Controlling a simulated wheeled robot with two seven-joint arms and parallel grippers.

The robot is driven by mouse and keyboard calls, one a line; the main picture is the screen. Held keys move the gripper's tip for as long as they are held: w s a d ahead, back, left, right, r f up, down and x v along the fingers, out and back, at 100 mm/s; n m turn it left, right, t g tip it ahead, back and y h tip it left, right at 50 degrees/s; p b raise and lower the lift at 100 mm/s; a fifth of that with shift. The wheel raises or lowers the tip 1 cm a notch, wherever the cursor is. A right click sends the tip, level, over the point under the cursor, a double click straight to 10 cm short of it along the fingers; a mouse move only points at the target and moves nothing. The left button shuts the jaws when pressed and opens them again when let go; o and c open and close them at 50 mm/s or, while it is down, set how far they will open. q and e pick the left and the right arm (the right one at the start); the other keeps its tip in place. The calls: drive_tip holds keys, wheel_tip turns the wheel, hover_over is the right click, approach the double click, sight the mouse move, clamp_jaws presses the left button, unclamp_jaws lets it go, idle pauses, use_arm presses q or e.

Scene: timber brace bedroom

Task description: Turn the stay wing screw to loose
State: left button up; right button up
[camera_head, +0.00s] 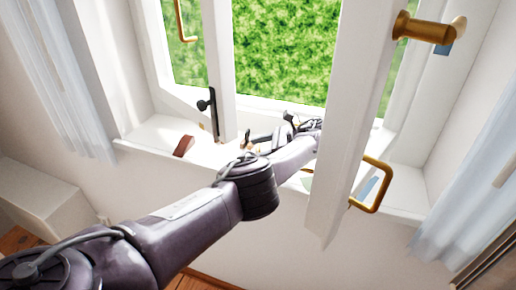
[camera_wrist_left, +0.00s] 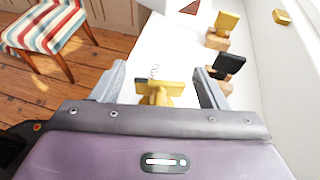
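In the left wrist view, my left gripper (camera_wrist_left: 159,76) is open above the white sill. A brass winged piece (camera_wrist_left: 155,93) stands between its two fingers, with a gap on both sides. A black-winged piece (camera_wrist_left: 228,66) and another brass-winged piece (camera_wrist_left: 228,22) stand on small wooden blocks to the right, outside the fingers. I cannot tell which of these is the stay wing screw. In the head view my left arm reaches over the sill, and the gripper is partly hidden behind my forearm and the sash. My right gripper is not in view.
The white window sash (camera_head: 348,120) stands open close to the right of my arm, with a brass handle (camera_head: 376,186). A dark stay with a knob (camera_head: 207,104) is by the left sash. A reddish-brown wedge (camera_head: 184,146) lies on the sill (camera_head: 150,135). A striped chair (camera_wrist_left: 45,27) stands below.

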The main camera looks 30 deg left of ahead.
sight(258, 148)
use_arm(q)
wheel_tip(258, 148, up, 20)
drive_tip(key=p, duration=1.4)
